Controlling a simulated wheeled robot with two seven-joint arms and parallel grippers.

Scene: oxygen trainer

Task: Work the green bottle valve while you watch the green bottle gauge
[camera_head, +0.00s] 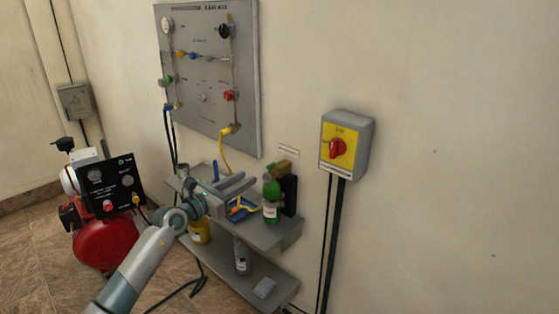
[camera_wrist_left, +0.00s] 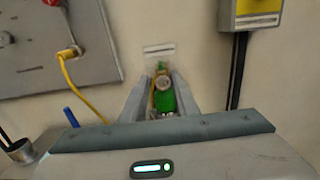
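The green bottle (camera_head: 271,200) stands upright at the right end of the upper shelf, beside a black upright block. It also shows in the wrist view (camera_wrist_left: 166,101), framed between my two fingers. Its valve (camera_wrist_left: 161,67) is a small fitting at the bottle's top. A small round brass-rimmed face, seemingly the green bottle gauge (camera_wrist_left: 163,82), sits just below it; its reading is too small to tell. My left gripper (camera_head: 248,182) is open and empty, with its fingers pointing at the bottle from the left, apparently short of it. My right gripper is not in view.
The grey shelf (camera_head: 265,237) also holds a blue item and a yellow hose. A lower shelf carries a grey bottle (camera_head: 242,257). A wall panel (camera_head: 207,120) hangs above. A yellow switch box (camera_head: 345,143) is at right, a red compressor (camera_head: 103,243) at left.

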